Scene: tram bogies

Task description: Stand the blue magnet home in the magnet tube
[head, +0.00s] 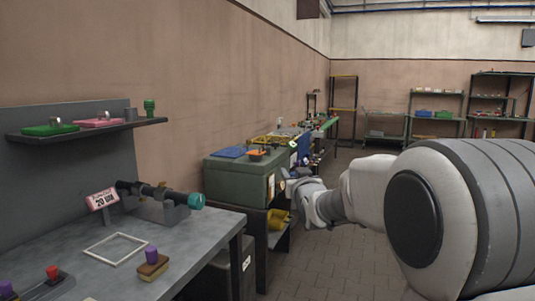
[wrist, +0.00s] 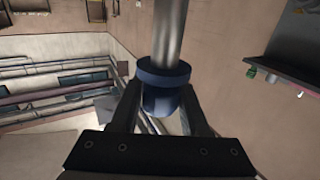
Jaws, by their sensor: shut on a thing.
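My gripper (wrist: 160,98) is shut on the blue magnet (wrist: 163,73), a dark blue collar and rounded end on a long silver rod that runs up out of the wrist view. In the head view my gripper (head: 297,187) is small and far out, in front of the green cabinet, and the magnet cannot be made out there. A short grey cylinder (head: 131,114) stands on the wall shelf at the left; it may be the magnet tube, but I cannot tell. My gripper is well apart from it, to its right.
The dark shelf (head: 90,131) also bears a green tray, a pink tray and a green-topped piece (head: 150,106). Below, the grey bench (head: 180,245) holds a dark tool with a teal end (head: 195,201) and a white frame (head: 116,249). A green cabinet (head: 240,175) stands beyond. Floor is clear at centre.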

